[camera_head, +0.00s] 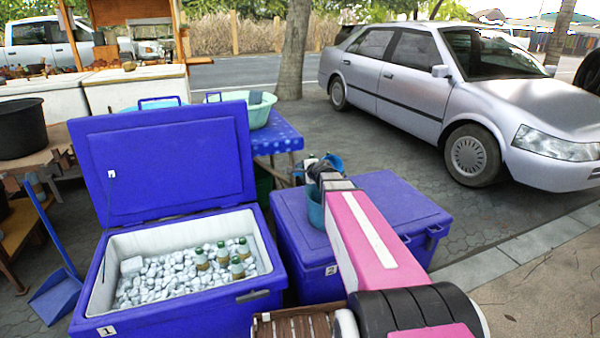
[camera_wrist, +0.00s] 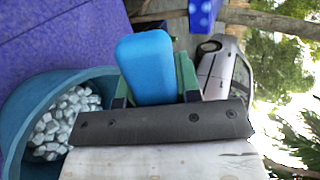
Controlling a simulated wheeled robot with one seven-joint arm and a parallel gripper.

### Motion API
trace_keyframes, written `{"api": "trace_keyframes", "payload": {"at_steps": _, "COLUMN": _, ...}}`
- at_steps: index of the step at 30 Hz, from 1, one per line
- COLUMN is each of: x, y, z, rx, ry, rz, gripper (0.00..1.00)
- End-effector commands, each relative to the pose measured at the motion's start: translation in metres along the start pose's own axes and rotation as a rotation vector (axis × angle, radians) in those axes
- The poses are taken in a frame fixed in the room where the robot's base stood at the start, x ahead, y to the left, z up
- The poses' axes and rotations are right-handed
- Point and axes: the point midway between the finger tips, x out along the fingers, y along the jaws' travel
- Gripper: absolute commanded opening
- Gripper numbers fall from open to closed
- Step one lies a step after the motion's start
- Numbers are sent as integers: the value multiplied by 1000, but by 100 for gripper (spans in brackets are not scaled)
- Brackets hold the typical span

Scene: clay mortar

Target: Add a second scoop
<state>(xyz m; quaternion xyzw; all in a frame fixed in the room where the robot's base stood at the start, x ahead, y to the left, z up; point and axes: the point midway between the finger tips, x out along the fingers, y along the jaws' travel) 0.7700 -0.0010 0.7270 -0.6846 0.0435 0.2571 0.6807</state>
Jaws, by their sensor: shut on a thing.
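My gripper (camera_head: 322,168) is shut on a blue scoop (camera_head: 334,162), above the closed cooler marked 2. In the wrist view the scoop (camera_wrist: 146,66) sits between the green fingers; whether it holds ice is hidden. A teal bucket (camera_head: 314,212) stands on the closed cooler, partly behind my arm. The wrist view shows the bucket (camera_wrist: 18,118) beside the gripper, with white ice pieces (camera_wrist: 55,125) inside. The open cooler marked 1 (camera_head: 262,240) holds ice (camera_head: 165,282) and several capped bottles (camera_head: 222,254).
The open cooler's raised lid (camera_head: 165,160) stands left of my gripper. The closed cooler's top (camera_head: 395,210) is clear at right. Behind are a blue table (camera_head: 278,138) with a pale green basin (camera_head: 258,108), and a tree trunk (camera_head: 294,50). A silver car (camera_head: 420,85) is parked at right.

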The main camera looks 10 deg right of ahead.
Motion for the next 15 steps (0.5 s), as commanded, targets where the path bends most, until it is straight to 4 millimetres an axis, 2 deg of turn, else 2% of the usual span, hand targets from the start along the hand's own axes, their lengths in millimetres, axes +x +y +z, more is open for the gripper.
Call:
{"api": "trace_keyframes", "payload": {"at_steps": 8, "x": 4, "y": 0, "z": -2, "rx": 11, "ry": 3, "rz": 96, "gripper": 0}}
{"api": "trace_keyframes", "payload": {"at_steps": 15, "x": 12, "y": 0, "z": -3, "rx": 37, "ry": 1, "rz": 282, "gripper": 0}}
